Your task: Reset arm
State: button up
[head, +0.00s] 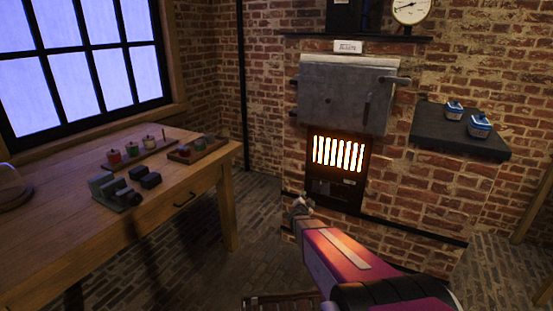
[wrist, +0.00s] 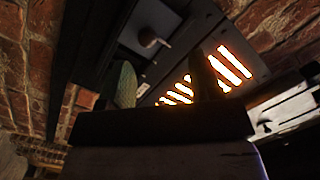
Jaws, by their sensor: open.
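My arm reaches forward from the bottom right of the head view. My gripper (head: 301,202) is in front of the brick furnace, low and just left of the glowing grate (head: 338,154). In the wrist view my gripper (wrist: 163,72) has its two fingers apart with nothing between them. The glowing grate (wrist: 210,75) and a dark metal panel with a round knob (wrist: 149,39) lie beyond the fingers. The furnace's grey metal door (head: 345,98) is above the grate and looks shut.
A dark ledge (head: 440,125) on the right bears two blue-and-white jars (head: 479,125). Open brick floor lies between table and furnace.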

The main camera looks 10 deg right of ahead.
jog(key=s+a+r+n+g+y, duration=0.2)
jog(key=s+a+n+g+y, duration=0.4)
jog(key=s+a+n+y, duration=0.45)
jog(key=s+d+r+n+g+h, duration=0.1)
jog(key=s+g, duration=0.3)
jog(key=s, duration=0.6)
jog(key=s+d+r+n+g+h, duration=0.1)
jog(key=s+g, duration=0.4)
jog(key=s, duration=0.5)
jog(key=shift+s+r+n, duration=0.3)
jog(key=shift+r+n, duration=0.25)
jog(key=shift+n, duration=0.3)
jog(key=shift+d, duration=0.1)
